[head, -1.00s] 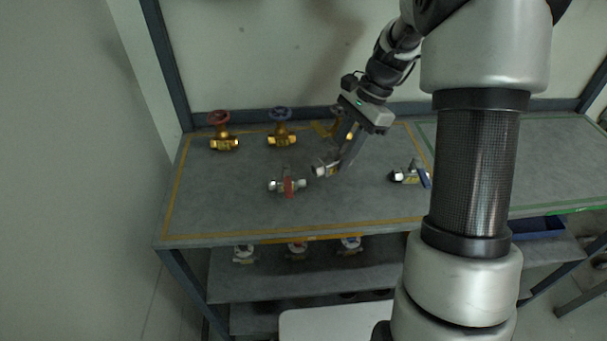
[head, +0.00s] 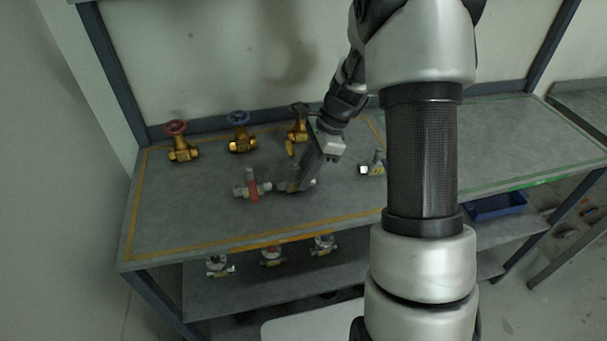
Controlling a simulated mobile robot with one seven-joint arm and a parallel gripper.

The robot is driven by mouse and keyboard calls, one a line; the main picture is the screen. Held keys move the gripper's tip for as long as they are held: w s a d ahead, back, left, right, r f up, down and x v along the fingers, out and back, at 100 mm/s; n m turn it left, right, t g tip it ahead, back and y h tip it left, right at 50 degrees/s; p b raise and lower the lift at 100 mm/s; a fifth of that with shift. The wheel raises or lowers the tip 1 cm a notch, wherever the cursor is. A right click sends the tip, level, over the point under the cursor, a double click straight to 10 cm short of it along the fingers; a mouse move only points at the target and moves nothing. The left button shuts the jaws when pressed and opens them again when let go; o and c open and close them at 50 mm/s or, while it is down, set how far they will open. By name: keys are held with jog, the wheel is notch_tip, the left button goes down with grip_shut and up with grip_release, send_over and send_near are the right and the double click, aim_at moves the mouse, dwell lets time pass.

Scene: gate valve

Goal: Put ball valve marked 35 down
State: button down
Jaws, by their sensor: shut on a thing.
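My gripper (head: 308,180) points down over the grey table (head: 190,215) and is shut on a silver ball valve (head: 287,186). The fingers and hand hide part of this valve. It is at or very near the tabletop; I cannot tell if it rests there. Its marking, 35 or other, is too small to read. Just left of it a silver ball valve with a red handle (head: 254,186) stands on the table, its end very close to the held valve.
A brass gate valve with a red wheel (head: 181,145), a brass one with a blue wheel (head: 241,140) and a third brass valve (head: 297,130) stand along the back. Another ball valve (head: 375,166) is to the right. Several valves sit on the lower shelf (head: 200,290). The table's front left is clear.

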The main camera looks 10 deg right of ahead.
jog(key=shift+f, duration=0.2)
jog(key=c, duration=1.4)
grip_release()
jog(key=shift+f, duration=0.1)
